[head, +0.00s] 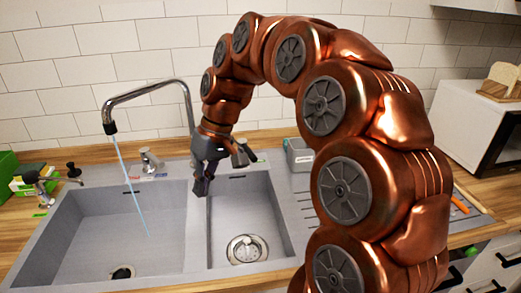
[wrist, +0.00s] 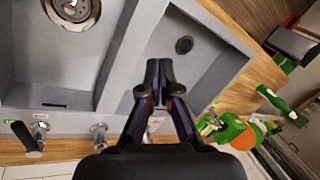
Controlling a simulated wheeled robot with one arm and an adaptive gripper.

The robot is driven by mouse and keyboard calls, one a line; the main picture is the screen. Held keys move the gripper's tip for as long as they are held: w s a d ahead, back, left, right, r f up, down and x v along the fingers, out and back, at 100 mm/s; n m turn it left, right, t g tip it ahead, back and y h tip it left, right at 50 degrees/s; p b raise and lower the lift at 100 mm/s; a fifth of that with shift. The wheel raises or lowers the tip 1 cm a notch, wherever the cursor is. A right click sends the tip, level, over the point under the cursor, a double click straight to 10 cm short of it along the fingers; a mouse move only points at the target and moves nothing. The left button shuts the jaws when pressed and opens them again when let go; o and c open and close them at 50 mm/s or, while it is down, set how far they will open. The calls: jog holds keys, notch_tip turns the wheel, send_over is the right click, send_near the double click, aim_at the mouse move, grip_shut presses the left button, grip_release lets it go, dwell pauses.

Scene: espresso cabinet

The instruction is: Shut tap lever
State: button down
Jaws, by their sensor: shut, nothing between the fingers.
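The tap lever (head: 150,160) is a small metal handle on the sink's back ledge, beside a red and blue mark. The tap spout (head: 145,90) arches over the left basin, and a thin stream of water (head: 132,190) runs from it. My gripper (head: 200,188) is shut and empty, pointing down above the divider between the basins, right of the tap lever and apart from it. In the wrist view the closed fingertips (wrist: 159,72) are over the sink. There the red and blue mark is partly behind the gripper, and I cannot make out the lever.
The left basin (head: 75,225) and right basin (head: 262,205) are empty. A black-handled fitting (wrist: 28,140) stands on the ledge in the wrist view. Green boxes (head: 28,178) stand at the far left. A grey caddy (head: 300,155) and a white microwave (head: 470,125) are at the right.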

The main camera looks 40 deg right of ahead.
jog(key=w+d+r+t+y, duration=0.1)
jog(key=w+d+r, duration=0.1)
jog(key=w+d, duration=0.45)
jog(key=m+t, duration=0.2)
jog(key=t, duration=0.1)
send_near(247, 150)
jog(key=s+a+r, duration=0.4)
jog(key=a, duration=0.1)
jog(key=d+f+t+h, duration=0.1)
jog(key=d+f, duration=0.1)
jog(key=d, duration=0.9)
jog(key=shift+m, duration=0.3)
jog(key=shift+w+a+f+p, duration=0.1)
jog(key=shift+w+a+f, duration=0.55)
jog(key=shift+a+f, duration=0.7)
jog(key=shift+w+a+f+p, duration=0.15)
jog(key=shift+w+a+f, duration=0.7)
jog(key=shift+f, duration=0.85)
jog(key=shift+w+a+f+p, duration=0.1)
jog(key=shift+w+a+f, duration=0.35)
jog(key=shift+a+f, duration=1)
jog(key=shift+d, duration=0.1)
jog(key=shift+f+b, duration=0.15)
jog(key=shift+b, duration=0.25)
